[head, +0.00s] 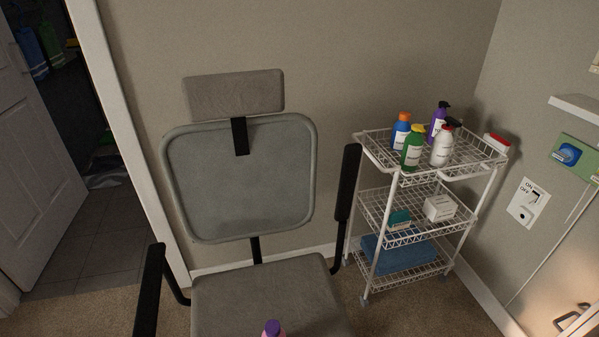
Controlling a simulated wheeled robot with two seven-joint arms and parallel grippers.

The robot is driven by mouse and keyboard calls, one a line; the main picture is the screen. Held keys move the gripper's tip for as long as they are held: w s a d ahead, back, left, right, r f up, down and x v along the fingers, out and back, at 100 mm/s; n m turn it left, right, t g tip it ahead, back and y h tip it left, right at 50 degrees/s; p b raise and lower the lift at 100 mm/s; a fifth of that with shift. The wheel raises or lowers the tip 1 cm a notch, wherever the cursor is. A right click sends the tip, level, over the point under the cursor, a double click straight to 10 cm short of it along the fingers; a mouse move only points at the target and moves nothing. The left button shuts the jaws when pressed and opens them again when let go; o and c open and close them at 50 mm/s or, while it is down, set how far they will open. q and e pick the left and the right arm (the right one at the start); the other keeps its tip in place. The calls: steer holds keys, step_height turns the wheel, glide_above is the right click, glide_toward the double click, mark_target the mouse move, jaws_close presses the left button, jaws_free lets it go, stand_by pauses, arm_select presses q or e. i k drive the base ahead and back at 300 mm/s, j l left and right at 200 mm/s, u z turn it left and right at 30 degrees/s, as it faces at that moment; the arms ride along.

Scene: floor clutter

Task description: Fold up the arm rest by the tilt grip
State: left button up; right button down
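A grey chair with a mesh back (240,185), a headrest (234,95) and a padded seat (262,292) faces me. Its black arm rest on the picture's left (147,295) runs low toward me and is cut off by the bottom edge. Its black arm rest on the right (347,183) stands higher and looks close to upright, beside the back. I cannot make out a separate tilt grip on either one. Neither of my grippers is in view.
A bottle with a purple cap (272,327) shows at the seat's front, cut off below. A white wire cart (385,210) with bottles and boxes stands close to the right arm rest. A wall switch (528,203) is at right. An open door (40,150) is at left.

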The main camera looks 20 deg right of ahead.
mark_target(145, 324)
steer(key=i+j, duration=0.15)
steer(key=j, duration=0.25)
steer(key=i+j, duration=0.15)
steer(key=j, duration=0.2)
steer(key=i+j+z, duration=0.1)
steer(key=j, duration=0.3)
steer(key=i+j, duration=0.15)
steer(key=j, duration=0.2)
steer(key=i+j, duration=0.1)
steer(key=j, duration=0.3)
steer(key=i+j+z, duration=0.2)
steer(key=i+z, duration=0.25)
steer(key=i+j+z, duration=0.15)
steer(key=j+z, duration=0.15)
steer(key=z, duration=0.15)
steer(key=i+j+z, duration=0.25)
steer(key=j+z, duration=0.2)
steer(key=i+j+z, duration=0.15)
steer(key=j+z, duration=0.25)
steer(key=i+j+z, duration=0.1)
steer(key=j+z, duration=0.8)
steer(key=j, duration=0.15)
steer(key=k+j+z, duration=0.1)
steer(key=j+z, duration=0.35)
steer(key=k+j+z, duration=0.15)
steer(key=j+z, duration=0.3)
steer(key=j, duration=0.1)
